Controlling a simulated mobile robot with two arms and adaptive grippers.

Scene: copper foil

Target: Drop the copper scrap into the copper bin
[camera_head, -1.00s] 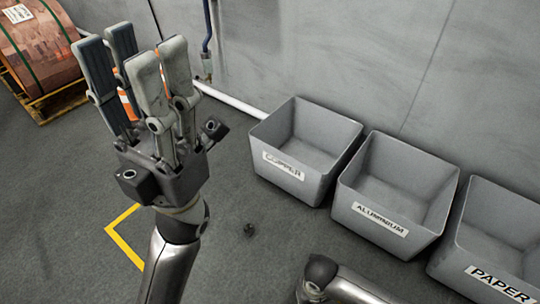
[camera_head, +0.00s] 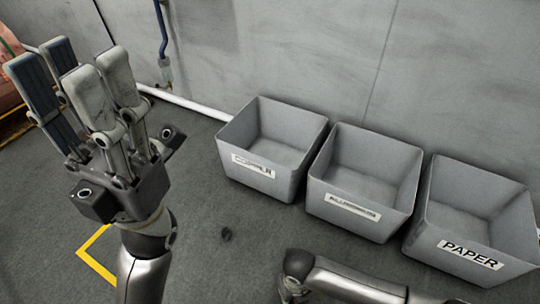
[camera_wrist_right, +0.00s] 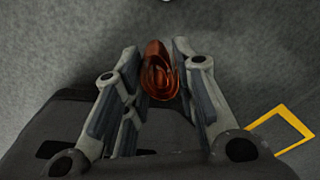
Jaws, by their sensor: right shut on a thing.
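The copper scrap (camera_wrist_right: 160,75) is a rolled, shiny orange-brown piece in the right wrist view. My right gripper (camera_wrist_right: 157,50) is shut on it, with the scrap between its fingers. The right gripper is outside the head view, so its position over the bins cannot be told. The grey copper bin (camera_head: 260,187) is the leftmost of three bins in the head view and looks empty. My left gripper (camera_head: 67,60) is raised at the left of the head view, fingers up, open and empty.
The aluminium bin (camera_head: 350,222) and the paper bin (camera_head: 470,277) stand to the right of the copper bin, along the grey wall (camera_head: 300,50). Yellow tape (camera_head: 92,245) marks the floor at lower left. The floor in front of the bins is mostly clear.

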